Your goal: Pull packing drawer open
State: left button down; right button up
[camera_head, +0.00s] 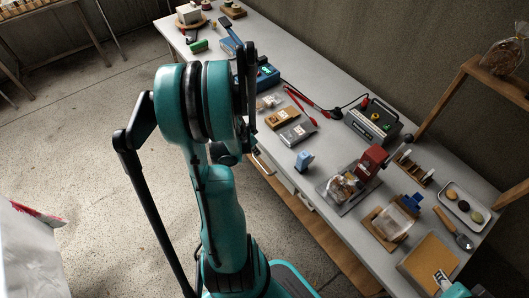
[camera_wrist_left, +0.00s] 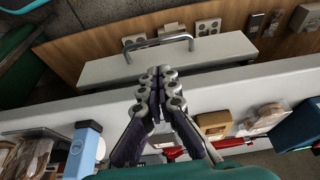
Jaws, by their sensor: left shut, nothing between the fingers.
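The packing drawer (camera_wrist_left: 105,70) shows in the left wrist view as a pale front panel beside the worktable's edge, with a metal bar handle (camera_wrist_left: 160,42) across it. A dark strip lies between panel and tabletop; I cannot tell whether it is a gap or shadow. My left gripper (camera_wrist_left: 158,82) is shut and empty. Its fingertips overlap the panel in the picture, short of the handle and apart from it. In the head view a curved handle (camera_head: 264,166) shows under the table's front edge, beside my left arm, which hides part of the front.
The worktable (camera_head: 335,130) holds a blue bottle (camera_head: 304,160), small packets (camera_head: 283,117), a dark power unit (camera_head: 372,123) with red leads, and a red device (camera_head: 371,161). A wooden shelf (camera_head: 445,98) stands at right. The floor at left (camera_head: 90,150) is mostly clear.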

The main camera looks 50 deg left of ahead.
pick_arm(q)
jog(key=b+x, duration=0.4)
jog(key=x, duration=0.5)
pick_arm(e)
notch_tip(320, 180, down, 5)
jog(key=shift+s+d+r, duration=0.1)
jog(key=shift+r, duration=0.1)
pick_arm(q)
jog(key=shift+f, duration=0.15)
